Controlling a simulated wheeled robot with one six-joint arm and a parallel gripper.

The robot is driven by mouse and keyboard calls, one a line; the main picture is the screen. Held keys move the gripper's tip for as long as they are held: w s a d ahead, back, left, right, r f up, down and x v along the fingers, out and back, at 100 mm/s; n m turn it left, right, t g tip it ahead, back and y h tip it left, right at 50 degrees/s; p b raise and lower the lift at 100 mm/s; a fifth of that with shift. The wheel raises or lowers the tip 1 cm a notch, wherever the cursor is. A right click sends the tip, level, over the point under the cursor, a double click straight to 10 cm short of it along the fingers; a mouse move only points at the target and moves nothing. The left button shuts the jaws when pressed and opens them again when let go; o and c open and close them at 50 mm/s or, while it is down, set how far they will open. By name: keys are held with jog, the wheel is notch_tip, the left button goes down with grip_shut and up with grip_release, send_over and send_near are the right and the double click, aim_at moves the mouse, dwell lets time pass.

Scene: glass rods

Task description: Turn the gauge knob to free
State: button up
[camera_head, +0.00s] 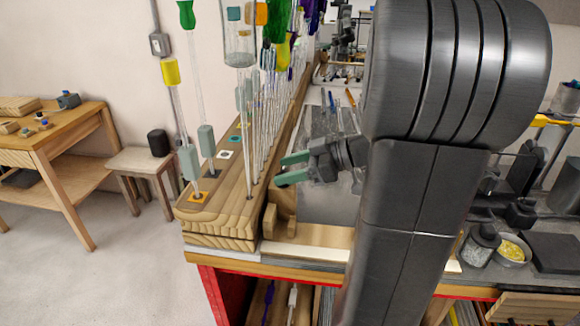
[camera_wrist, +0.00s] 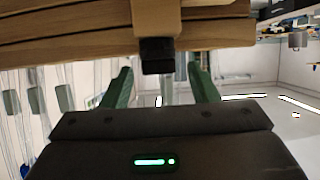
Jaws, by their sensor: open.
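My gripper (camera_head: 290,168) is beside the right side of the long wooden rod rack (camera_head: 222,213). Its two green fingers are apart, and they also show in the wrist view (camera_wrist: 160,82). In the wrist view a small black block (camera_wrist: 157,57) sits on a light wooden piece (camera_wrist: 156,18) against a wooden edge. It appears between the fingers, with a gap on each side; I cannot tell how near in depth it is. It may be the gauge knob, but no markings are readable. The head view does not show this block clearly.
Glass rods with coloured ends, such as a green one (camera_head: 186,14) and a yellow one (camera_head: 170,71), stand upright in the rack close to my gripper. A grey panel (camera_head: 328,203) lies right of the rack. A stool (camera_head: 137,160) and side table (camera_head: 50,128) stand left.

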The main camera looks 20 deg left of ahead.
jog(key=shift+w, duration=0.1)
jog(key=c, duration=1)
jog(key=shift+o, duration=0.2)
jog(key=shift+f, duration=0.1)
jog(key=shift+b, duration=0.3)
